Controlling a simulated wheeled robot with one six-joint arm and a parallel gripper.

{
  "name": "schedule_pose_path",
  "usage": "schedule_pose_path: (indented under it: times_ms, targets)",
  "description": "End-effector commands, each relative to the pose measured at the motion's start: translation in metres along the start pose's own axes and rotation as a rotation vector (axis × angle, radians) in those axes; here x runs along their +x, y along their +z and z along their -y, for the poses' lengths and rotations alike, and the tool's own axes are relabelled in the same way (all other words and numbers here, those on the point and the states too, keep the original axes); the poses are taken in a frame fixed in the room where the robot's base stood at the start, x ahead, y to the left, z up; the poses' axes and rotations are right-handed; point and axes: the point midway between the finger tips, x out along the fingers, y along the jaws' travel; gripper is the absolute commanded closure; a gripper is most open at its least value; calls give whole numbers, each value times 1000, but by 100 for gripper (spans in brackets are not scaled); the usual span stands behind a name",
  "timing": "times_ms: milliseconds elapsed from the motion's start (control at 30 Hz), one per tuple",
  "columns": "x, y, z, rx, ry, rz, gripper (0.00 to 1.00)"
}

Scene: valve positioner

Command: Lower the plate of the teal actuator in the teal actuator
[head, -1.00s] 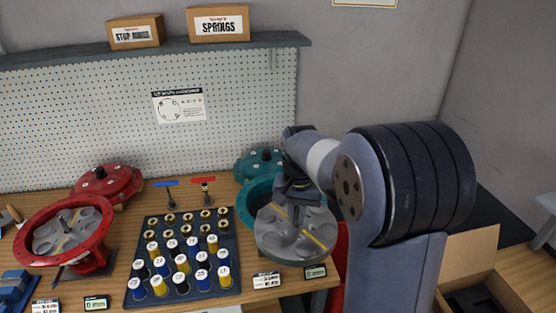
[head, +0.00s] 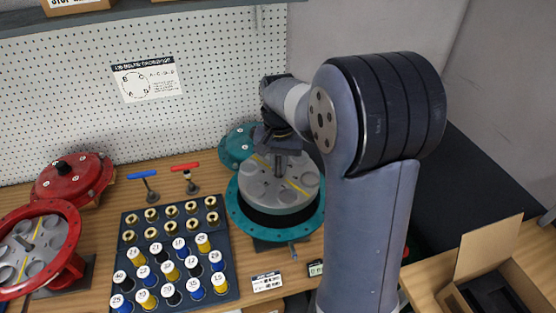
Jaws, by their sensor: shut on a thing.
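The teal actuator (head: 236,212) stands open on the bench, right of the middle, with its round flange facing up. Its grey plate (head: 262,190) has round pockets and yellow marks. The plate is over the actuator's opening, with a dark gap under its front edge. My gripper (head: 287,160) is above the plate and shut on its central stem. The fingertips are small and partly hidden by the wrist. I cannot tell whether the plate touches anything inside the actuator.
The teal cover (head: 236,145) lies behind the actuator. A dark tray (head: 130,215) of numbered springs is to the left, with a blue T-handle (head: 143,175) and a red T-handle (head: 185,167) behind it. The red actuator (head: 72,235) is at far left. An open cardboard box (head: 490,250) is at right.

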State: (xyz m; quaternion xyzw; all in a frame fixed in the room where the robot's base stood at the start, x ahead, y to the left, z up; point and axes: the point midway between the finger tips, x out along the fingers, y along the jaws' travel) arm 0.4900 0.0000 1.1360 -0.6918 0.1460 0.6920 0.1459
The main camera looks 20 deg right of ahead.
Motion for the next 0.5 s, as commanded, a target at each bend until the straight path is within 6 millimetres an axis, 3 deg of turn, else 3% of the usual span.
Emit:
schedule_pose_path:
  times_ms: [500]
  targets:
    - [35, 0, 0, 0, -1, -2, 100]
